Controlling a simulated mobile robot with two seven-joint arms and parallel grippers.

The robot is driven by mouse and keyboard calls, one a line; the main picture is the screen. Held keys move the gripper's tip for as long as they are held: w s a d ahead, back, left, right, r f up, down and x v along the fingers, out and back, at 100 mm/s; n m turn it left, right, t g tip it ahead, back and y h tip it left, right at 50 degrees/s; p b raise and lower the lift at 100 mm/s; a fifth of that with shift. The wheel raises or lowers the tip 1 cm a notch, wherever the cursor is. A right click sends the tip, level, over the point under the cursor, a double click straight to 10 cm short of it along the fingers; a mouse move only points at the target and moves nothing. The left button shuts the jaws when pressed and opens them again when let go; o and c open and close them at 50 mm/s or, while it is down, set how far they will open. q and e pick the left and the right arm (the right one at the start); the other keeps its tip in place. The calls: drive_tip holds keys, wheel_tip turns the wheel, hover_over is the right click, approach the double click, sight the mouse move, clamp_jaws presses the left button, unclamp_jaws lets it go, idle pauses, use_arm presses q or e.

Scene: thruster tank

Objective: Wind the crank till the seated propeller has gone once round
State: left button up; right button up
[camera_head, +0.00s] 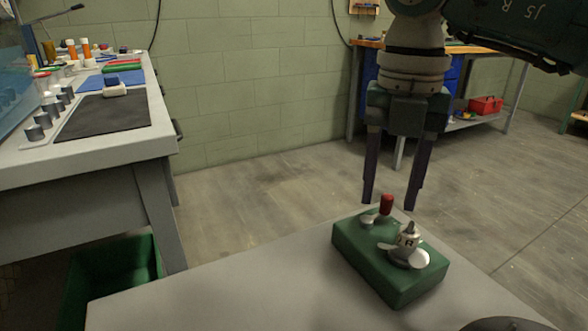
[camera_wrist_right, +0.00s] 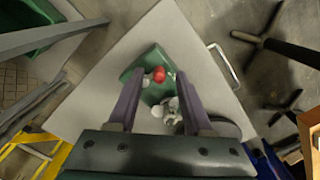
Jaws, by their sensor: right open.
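A green block (camera_head: 390,265) stands on the grey bench. A crank with an upright red handle (camera_head: 386,205) sits on its far left part. A pale propeller (camera_head: 409,250) with a hub sits on the block's nearer right part; it also shows, partly hidden, in the right wrist view (camera_wrist_right: 168,109). My right gripper (camera_head: 391,204) is open and points down at the crank. In the right wrist view the red handle (camera_wrist_right: 158,75) lies between the two fingertips, apart from both fingers. I cannot tell how far the tips reach down beside it. My left gripper is out of view.
The block stands near the far corner of the grey bench top (camera_head: 250,290); the top left of it is clear. A workbench (camera_head: 75,175) with tools and bottles stands at the left, and a green bin (camera_head: 115,280) is below it. A metal rail (camera_wrist_right: 223,65) runs along one bench edge.

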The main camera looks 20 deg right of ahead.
drive_tip(key=shift+f, duration=0.3)
clamp_jaws()
idle(0.5)
